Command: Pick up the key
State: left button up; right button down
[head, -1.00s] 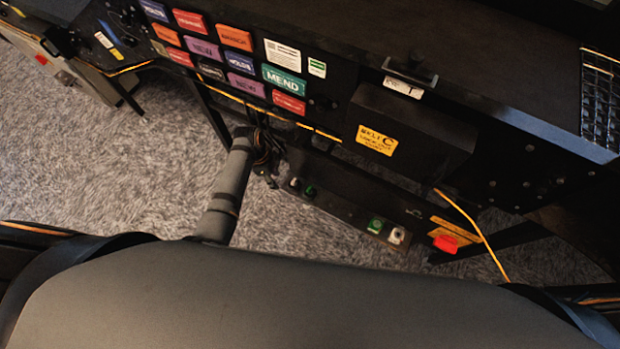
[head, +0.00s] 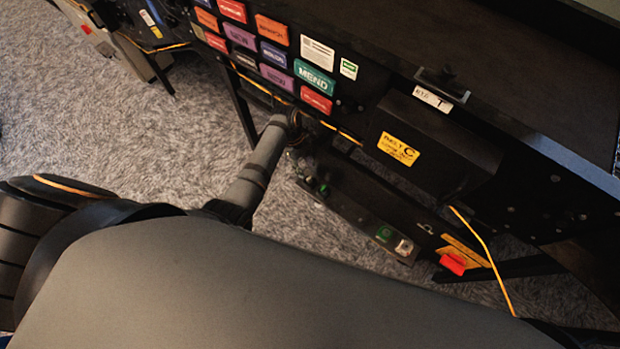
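I cannot make out a key for certain in the head view. A small dark bracket (head: 441,80) stands on the edge of the black machine top, above a white label (head: 433,99) with blurred print that ends in T. A grey arm link of mine reaches up to the machine front. My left gripper (head: 297,138) is a small dark shape at its end, below the colored buttons and against dark parts. Its fingers are too dark to tell open from shut. My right gripper is not in view.
Below is a low control panel (head: 350,208) with a green button and a red switch (head: 453,263). Grey carpet (head: 110,130) is open at left.

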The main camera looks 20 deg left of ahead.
pick_arm(q)
jog(key=x, duration=0.6)
jog(key=shift+b, duration=0.4)
jog(key=shift+r, duration=0.1)
jog(key=c, duration=0.7)
jog(key=shift+a+r+p, duration=0.1)
jog(key=shift+r+p, duration=0.3)
jog(key=shift+p, duration=0.05)
jog(key=r+p, duration=0.2)
jog(key=p, duration=0.1)
jog(key=r+p, duration=0.1)
jog(key=r, duration=0.1)
jog(key=shift+s, duration=0.35)
jog(key=s+r+p, duration=0.4)
jog(key=p, duration=0.1)
jog(key=s+d+r+p, duration=0.1)
jog(key=s+r+p, duration=0.3)
jog(key=s+p, duration=0.1)
jog(key=s+d+r+p, duration=0.1)
jog(key=s+r+p, duration=0.3)
jog(key=p, duration=0.1)
jog(key=shift+s+r, duration=0.15)
jog(key=shift+r, duration=0.2)
